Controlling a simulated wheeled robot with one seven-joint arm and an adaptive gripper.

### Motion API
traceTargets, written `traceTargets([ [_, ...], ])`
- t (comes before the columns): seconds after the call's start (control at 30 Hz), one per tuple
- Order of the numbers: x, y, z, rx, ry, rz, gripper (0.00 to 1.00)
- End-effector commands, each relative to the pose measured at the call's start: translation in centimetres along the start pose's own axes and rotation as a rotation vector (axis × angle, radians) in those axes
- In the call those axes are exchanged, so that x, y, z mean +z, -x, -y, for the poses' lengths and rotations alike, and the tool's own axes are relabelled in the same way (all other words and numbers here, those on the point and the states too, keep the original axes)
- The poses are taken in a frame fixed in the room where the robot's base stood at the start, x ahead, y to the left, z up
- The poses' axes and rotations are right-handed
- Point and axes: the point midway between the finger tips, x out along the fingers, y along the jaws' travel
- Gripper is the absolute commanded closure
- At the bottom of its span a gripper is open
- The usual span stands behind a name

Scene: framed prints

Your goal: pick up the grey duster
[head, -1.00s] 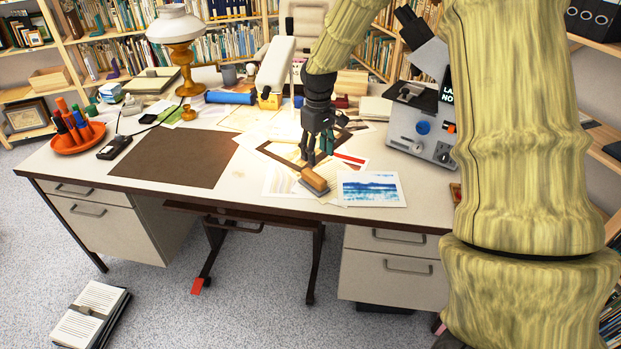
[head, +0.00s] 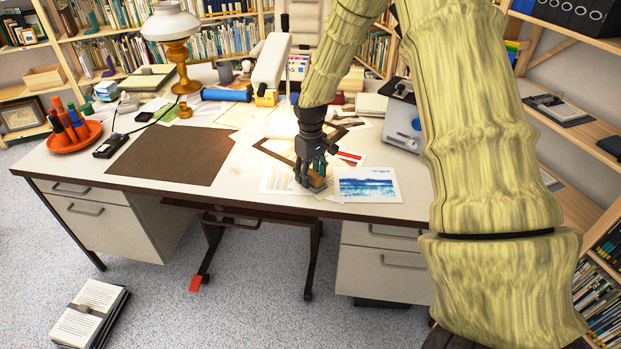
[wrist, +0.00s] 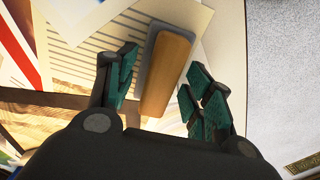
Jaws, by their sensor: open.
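The grey duster (wrist: 166,72) has a tan wooden top over a grey pad and lies on papers. In the wrist view it lies between the two teal-padded fingers of my gripper (wrist: 162,95), which are open, one on either side, with gaps showing beside it. In the head view my gripper (head: 314,178) is low over the desk's front part, right at the duster (head: 319,186), and partly hides it.
A blue seascape print (head: 367,186) lies just right of the duster. A striped sheet (wrist: 92,55) and other papers lie around it. The desk (head: 240,205) ends close in front. A grey-blue machine (head: 402,125) stands behind to the right.

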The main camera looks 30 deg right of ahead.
Motion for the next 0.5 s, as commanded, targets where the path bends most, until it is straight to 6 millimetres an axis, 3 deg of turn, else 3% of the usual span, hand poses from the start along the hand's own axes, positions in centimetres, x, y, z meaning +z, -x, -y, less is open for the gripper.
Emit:
traceTargets([
  [0.23, -0.03, -0.16, 0.01, 0.0, 0.001, -0.001, 0.48],
  [0.5, -0.02, -0.16, 0.01, 0.0, 0.001, -0.001, 0.97],
])
